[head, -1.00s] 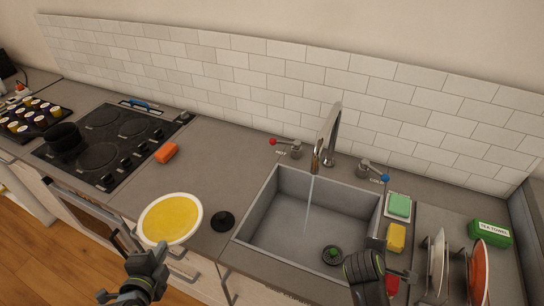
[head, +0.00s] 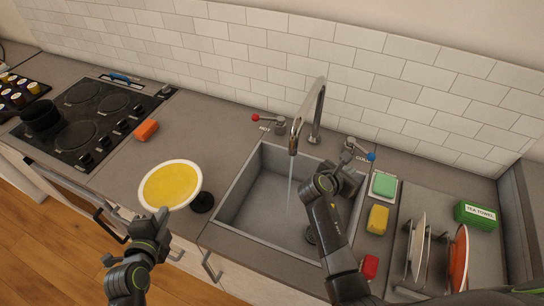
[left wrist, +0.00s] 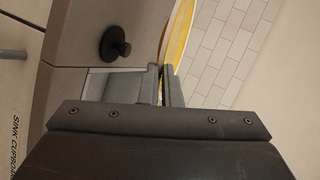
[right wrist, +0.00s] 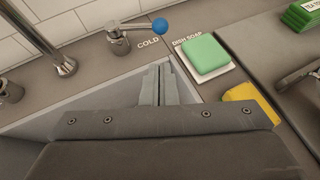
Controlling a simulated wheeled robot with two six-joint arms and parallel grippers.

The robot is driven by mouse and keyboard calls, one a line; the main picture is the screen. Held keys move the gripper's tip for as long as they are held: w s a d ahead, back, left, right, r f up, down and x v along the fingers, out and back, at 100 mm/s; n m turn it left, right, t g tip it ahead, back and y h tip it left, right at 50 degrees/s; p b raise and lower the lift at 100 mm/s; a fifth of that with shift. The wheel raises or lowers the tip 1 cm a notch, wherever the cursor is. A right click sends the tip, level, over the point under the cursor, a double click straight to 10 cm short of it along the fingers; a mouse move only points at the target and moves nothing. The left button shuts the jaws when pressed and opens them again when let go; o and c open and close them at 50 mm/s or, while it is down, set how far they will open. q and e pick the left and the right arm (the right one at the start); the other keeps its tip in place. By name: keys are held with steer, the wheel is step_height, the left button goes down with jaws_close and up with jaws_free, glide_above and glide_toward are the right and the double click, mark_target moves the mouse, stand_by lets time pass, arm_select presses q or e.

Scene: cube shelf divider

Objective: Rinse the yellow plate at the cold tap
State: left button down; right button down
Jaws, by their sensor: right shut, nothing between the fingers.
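A thin stream of water (head: 290,185) falls from the spout (head: 294,140) into the sink (head: 232,212). The cold tap (head: 352,147), with a blue knob, stands behind the sink's right side. My right gripper (right wrist: 161,84) is shut and empty, over the sink just in front of that tap.
The hot tap (head: 278,124) has a red knob. A black plug (head: 203,202) lies by the plate. Green dish soap (head: 384,185), a yellow sponge (head: 377,219), a red item (head: 370,266) and a dish rack stand right of the sink.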

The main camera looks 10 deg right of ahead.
steer(key=b, duration=0.2)
glide_toward(368, 159)
steer(key=f, duration=0.2)
steer(key=w+d+b, duration=0.2)
steer(key=d+b, duration=0.1)
steer(key=w+d+f+b, duration=0.1)
steer(key=shift+w+d+b, duration=0.15)
steer(key=shift+d+b, duration=0.2)
steer(key=shift+d, duration=0.05)
steer(key=shift+r, duration=0.1)
